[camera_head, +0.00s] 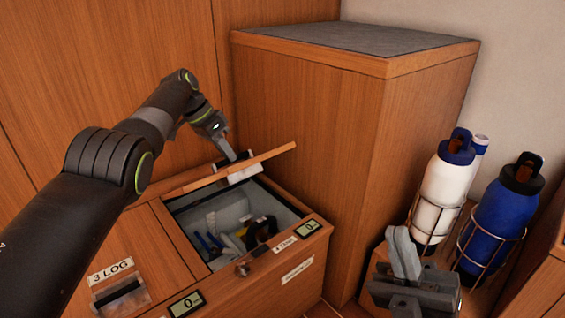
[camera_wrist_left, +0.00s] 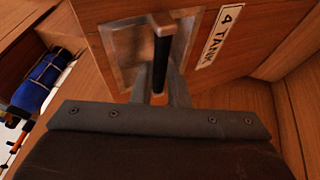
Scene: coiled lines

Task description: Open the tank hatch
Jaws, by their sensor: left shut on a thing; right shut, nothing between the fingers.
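The wooden tank hatch (camera_head: 272,154) is raised and tilted above its opening (camera_head: 283,211) in the head view. In the left wrist view its "4 TANK" label (camera_wrist_left: 219,37) shows beside a metal recess with a black bar handle (camera_wrist_left: 162,62). My left gripper (camera_head: 229,155) is shut on that handle; its fingers (camera_wrist_left: 160,88) sit around the bar. Inside the opening lie several tools and coiled items, partly in shadow. My right gripper (camera_head: 404,257) is shut and empty at the lower right, apart from the hatch.
A closed hatch labelled "3 LOG" (camera_head: 110,270) lies left of the opening. A tall wooden cabinet (camera_head: 310,120) stands close behind and right. A white bottle (camera_head: 445,190) and a blue bottle (camera_head: 506,209) stand in wire holders at the right.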

